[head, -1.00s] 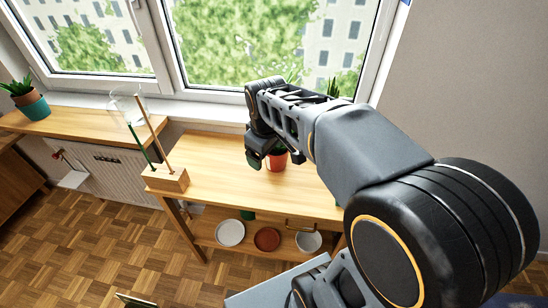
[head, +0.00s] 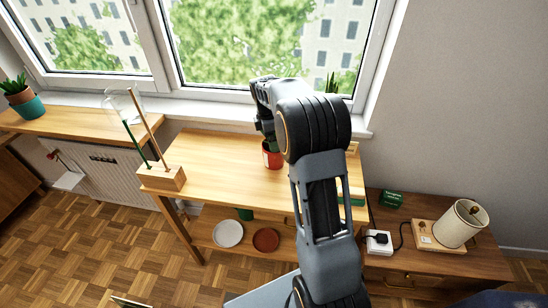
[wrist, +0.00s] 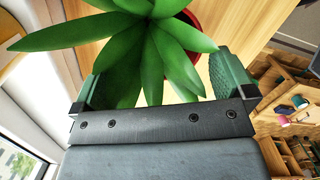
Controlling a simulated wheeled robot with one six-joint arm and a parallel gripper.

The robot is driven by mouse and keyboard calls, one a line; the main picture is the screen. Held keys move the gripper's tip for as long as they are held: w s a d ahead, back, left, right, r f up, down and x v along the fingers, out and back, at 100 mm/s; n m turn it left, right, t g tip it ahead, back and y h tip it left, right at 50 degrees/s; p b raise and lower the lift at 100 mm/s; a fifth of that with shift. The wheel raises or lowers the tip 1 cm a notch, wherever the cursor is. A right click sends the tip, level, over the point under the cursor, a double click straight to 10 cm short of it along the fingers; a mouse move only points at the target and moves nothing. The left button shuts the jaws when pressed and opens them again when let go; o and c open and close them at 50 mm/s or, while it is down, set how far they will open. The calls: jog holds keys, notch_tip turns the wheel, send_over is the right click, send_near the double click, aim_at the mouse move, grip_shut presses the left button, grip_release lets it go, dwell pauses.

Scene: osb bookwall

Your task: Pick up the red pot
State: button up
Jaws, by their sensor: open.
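The red pot (head: 272,159) stands on the wooden table (head: 215,160) below the window and holds a green plant (wrist: 150,55). In the wrist view the plant's long leaves fill the upper middle, and part of the pot's red rim (wrist: 194,22) shows behind them. My gripper (wrist: 158,80) is open, with one green-padded finger on each side of the leaves. In the head view my gripper (head: 264,128) is at the plant, just above the pot, and partly hidden by my arm. I cannot tell whether the fingers touch the leaves.
A wooden block with glass and rods (head: 161,178) stands on the table's left end. A white plate (head: 228,233) and a brown one (head: 266,240) sit on the lower shelf. A lamp (head: 460,222) stands on a side cabinet at right. The table's middle left is clear.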

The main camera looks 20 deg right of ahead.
jog(key=shift+s+d+f, duration=0.1)
jog(key=shift+d+f, duration=0.05)
jog(key=shift+f, duration=1)
jog(key=shift+d+f, duration=0.2)
jog(key=shift+f, duration=1)
jog(key=shift+s+d+f, duration=0.1)
jog(key=shift+d+f, duration=0.05)
jog(key=shift+f, duration=1)
jog(key=c, duration=0.7)
jog(key=shift+w+r, duration=0.1)
jog(key=shift+c, duration=1.1)
jog(key=shift+r, duration=0.1)
